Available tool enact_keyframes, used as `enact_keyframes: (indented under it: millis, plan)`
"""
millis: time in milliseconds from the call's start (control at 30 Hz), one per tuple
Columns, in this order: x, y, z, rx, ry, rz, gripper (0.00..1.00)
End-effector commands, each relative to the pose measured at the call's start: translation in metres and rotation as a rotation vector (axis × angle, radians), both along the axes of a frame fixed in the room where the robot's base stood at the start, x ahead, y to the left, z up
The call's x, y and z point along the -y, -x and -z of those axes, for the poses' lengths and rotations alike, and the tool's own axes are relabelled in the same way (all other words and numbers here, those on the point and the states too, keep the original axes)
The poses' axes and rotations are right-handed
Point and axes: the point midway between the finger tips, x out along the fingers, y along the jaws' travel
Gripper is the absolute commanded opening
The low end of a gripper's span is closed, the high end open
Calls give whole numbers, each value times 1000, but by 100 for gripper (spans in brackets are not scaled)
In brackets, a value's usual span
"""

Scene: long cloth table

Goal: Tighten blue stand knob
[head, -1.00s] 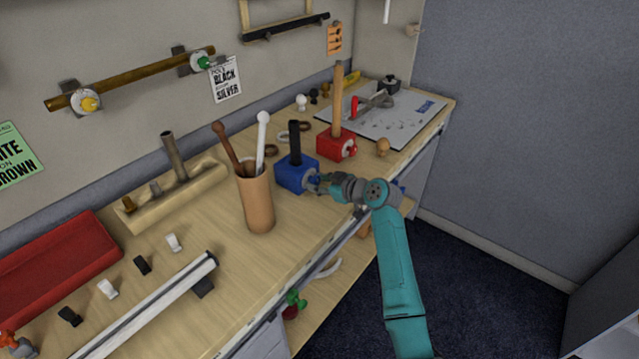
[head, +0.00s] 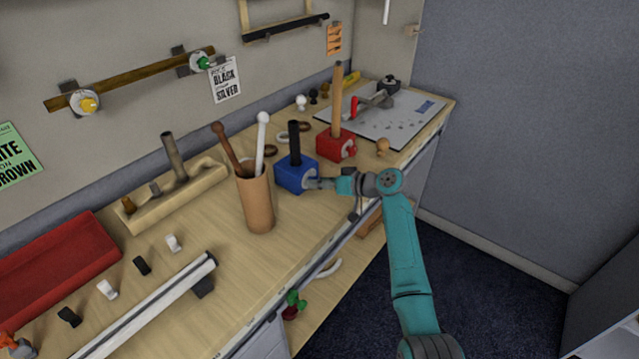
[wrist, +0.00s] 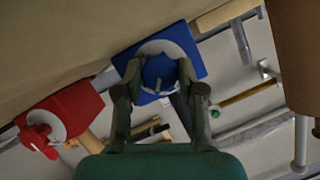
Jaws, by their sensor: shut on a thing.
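The blue stand (head: 295,175) is a blue block on the wooden table with a black post (head: 294,142) standing upright in it. Its blue knob (wrist: 160,72) faces the wrist camera, in front of a pale round plate on the block. My gripper (head: 318,183) reaches the front right face of the stand from the right. In the wrist view the two fingers (wrist: 160,92) lie on either side of the blue knob and are closed on it. In the head view the gripper hides the knob.
A red stand (head: 335,146) with a wooden post and red knob is just behind to the right. A brown cup (head: 257,205) with two sticks stands close to the left of the blue stand. A grey board (head: 400,125) lies at the far end.

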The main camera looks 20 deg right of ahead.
Motion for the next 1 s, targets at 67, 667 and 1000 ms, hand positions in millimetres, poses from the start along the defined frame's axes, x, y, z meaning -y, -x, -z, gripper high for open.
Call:
enact_keyframes:
  millis: [67, 667, 1000]
  plan:
    - [1, -1, 1, -45, -59, 1, 4]
    - [3, -2, 3, -375, -514, 0, 4]
    - [3, -2, 5, -512, -703, 2, 4]
